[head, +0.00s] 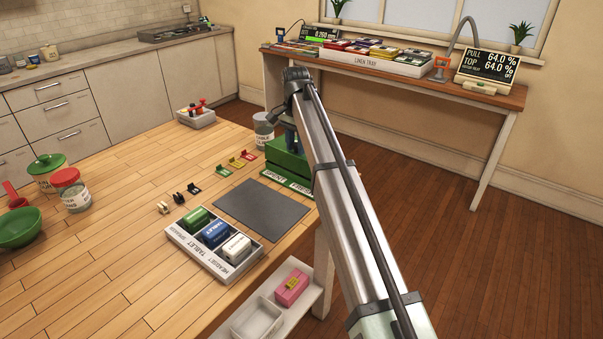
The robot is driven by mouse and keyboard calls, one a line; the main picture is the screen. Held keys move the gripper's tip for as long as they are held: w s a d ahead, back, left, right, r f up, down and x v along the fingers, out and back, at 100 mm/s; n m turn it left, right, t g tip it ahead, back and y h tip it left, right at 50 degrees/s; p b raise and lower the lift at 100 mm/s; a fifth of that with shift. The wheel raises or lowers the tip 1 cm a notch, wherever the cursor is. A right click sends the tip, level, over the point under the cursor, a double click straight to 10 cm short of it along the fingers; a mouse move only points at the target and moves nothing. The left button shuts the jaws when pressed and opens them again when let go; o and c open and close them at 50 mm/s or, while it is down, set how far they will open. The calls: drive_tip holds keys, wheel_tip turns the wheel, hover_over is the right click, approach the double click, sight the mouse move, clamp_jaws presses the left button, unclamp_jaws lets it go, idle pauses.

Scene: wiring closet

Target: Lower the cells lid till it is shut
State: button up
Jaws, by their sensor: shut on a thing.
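A green box (283,158) stands at the table's right edge, partly hidden behind my arm. I take its green upper part to be the cells lid; no label on it can be read as cells, and its hinge and exact angle are hidden. My gripper (289,141) points down at the box, mostly covered by my arm. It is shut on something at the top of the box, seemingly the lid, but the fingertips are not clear.
A dark mat (261,203) and a white tray (184,242) with green, blue and white cases lie in front. Small coloured clips (237,162) lie left of the box. A jar (263,131) stands just behind.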

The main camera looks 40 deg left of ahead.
drive_tip(key=shift+s+f, duration=0.2)
drive_tip(key=shift+f, duration=0.05)
drive_tip(key=o, duration=0.7)
drive_tip(key=shift+r, duration=0.15)
drive_tip(key=shift+r, duration=2.9)
wheel_tip(320, 180, up, 14)
drive_tip(key=shift+f, duration=0.1)
